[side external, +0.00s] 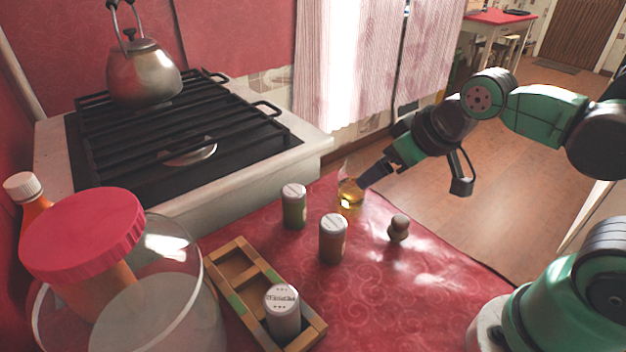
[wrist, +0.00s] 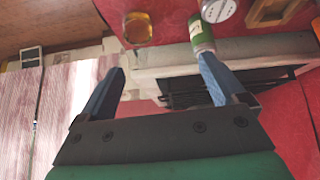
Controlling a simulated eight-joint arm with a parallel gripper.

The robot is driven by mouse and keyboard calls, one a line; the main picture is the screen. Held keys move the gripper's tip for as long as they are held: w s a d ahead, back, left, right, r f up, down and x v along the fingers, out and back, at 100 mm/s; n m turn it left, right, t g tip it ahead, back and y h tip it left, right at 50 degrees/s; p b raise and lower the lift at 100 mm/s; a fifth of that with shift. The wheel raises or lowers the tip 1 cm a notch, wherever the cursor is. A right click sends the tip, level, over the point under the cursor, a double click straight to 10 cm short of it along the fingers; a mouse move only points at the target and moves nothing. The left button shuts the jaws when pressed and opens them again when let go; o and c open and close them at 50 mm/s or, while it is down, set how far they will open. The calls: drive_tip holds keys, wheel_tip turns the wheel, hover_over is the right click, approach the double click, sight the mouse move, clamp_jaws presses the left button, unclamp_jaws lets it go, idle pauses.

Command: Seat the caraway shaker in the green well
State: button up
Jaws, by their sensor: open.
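Three lidded shakers show in the side view: a green one (side external: 293,210), a brown one (side external: 333,242) and a pale grey one (side external: 283,318). Their names are unreadable, so I cannot tell which is caraway. Green and brown stand upright on the red cloth; grey stands in the near well of the wooden rack (side external: 314,335). Green patches (side external: 237,303) mark the rack's middle well, which looks empty. My gripper (side external: 364,183) is open and empty, beside the amber glass. In the wrist view, the right fingertip of my gripper (wrist: 161,63) overlaps the green shaker (wrist: 202,40); contact is unclear.
The glass with amber liquid (side external: 350,194) stands behind the shakers. A small brown knobbed object (side external: 398,229) stands to their right. A big jar with a red lid (side external: 82,240) fills the left front. The stove (side external: 180,150) lies behind. Cloth at right front is clear.

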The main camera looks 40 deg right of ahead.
drive_tip(key=shift+s, duration=0.1)
idle(0.4)
drive_tip(key=n+t+y, duration=0.2)
drive_tip(key=n+y, duration=0.6)
drive_tip(key=y, duration=0.1)
approach(295, 190)
drive_tip(key=x, duration=0.3)
drive_tip(key=shift+n, duration=0.3)
drive_tip(key=shift+x, duration=2.75)
clamp_jaws()
